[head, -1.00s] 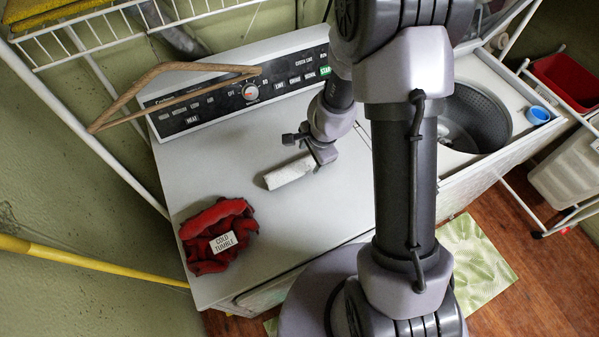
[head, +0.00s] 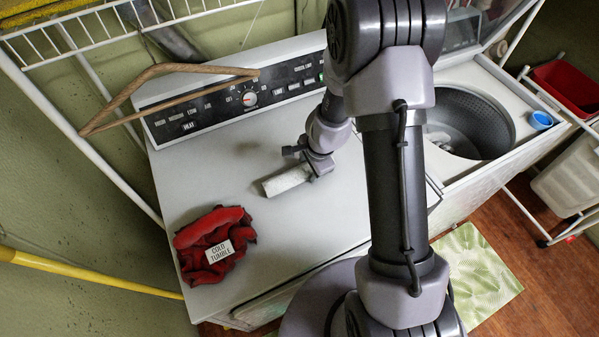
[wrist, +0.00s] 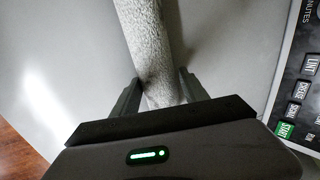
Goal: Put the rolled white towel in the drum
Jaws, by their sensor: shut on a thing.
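The rolled white towel (head: 287,179) is over the white dryer top in the head view, with one end in my gripper (head: 308,167). In the wrist view the towel (wrist: 152,45) runs up and away from between the two dark fingers of my gripper (wrist: 160,92), which is shut on its near end. A shadow lies beside the towel; I cannot tell how far it is above the surface. The drum (head: 470,118) is the open, perforated grey tub in the machine to the right, behind my arm in part.
A red cloth with a "COLD TUMBLE" tag (head: 220,251) lies at the dryer's front left. A wooden hanger (head: 130,96) hangs before the control panel (head: 205,112). A blue cup (head: 540,120) sits right of the drum. A white rack (head: 100,37) is at upper left.

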